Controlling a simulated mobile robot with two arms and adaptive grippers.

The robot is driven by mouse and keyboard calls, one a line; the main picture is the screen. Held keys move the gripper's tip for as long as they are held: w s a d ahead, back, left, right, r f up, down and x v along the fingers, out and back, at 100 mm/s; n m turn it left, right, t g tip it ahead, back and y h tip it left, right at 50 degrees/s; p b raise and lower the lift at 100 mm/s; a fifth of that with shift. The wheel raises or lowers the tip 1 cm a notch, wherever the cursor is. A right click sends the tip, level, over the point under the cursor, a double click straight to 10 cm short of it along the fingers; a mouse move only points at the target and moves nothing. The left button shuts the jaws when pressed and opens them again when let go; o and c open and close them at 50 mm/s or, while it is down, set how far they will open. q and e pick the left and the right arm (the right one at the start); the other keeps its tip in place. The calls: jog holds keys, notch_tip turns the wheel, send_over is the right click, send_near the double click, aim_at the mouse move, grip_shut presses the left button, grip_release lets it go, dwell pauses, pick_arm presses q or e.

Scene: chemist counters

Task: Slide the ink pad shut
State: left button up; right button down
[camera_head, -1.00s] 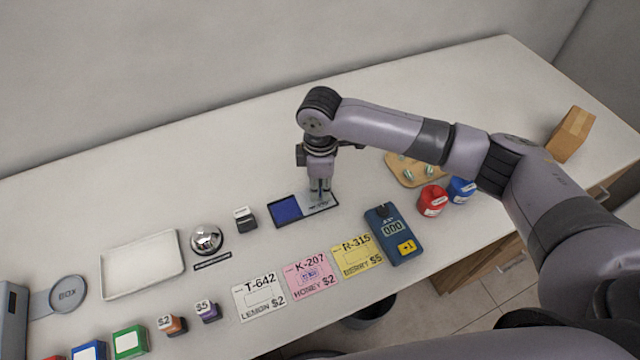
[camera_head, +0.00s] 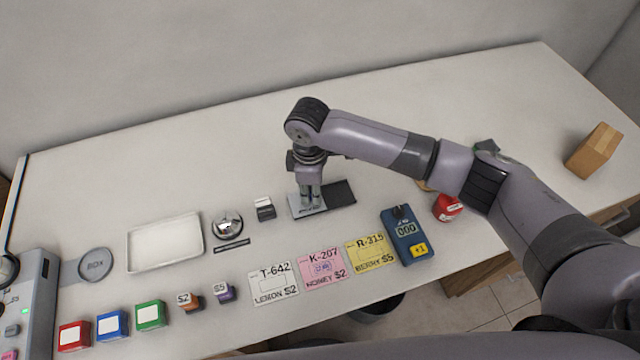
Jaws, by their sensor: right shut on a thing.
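The ink pad (camera_head: 341,192) lies flat on the counter, right of the small black stamp. Its grey sliding lid (camera_head: 298,206) sits over the left half, and no blue ink surface shows. The right half is a bare dark tray. My right gripper (camera_head: 310,204) points straight down at the lid, its fingers shut on the lid's grip, which they mostly hide. My left gripper is out of view.
A black stamp (camera_head: 265,209) and a silver bell (camera_head: 228,225) stand to the left, beyond them a white tray (camera_head: 165,242). The counter behind the pad is clear.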

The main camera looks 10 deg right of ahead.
jog(key=shift+s+a, duration=0.1)
jog(key=shift+a, duration=0.1)
jog(key=c, duration=1.5)
grip_release()
jog(key=shift+a, duration=0.1)
jog(key=shift+r, duration=0.1)
notch_tip(320, 180, up, 12)
jog(key=shift+f, duration=0.1)
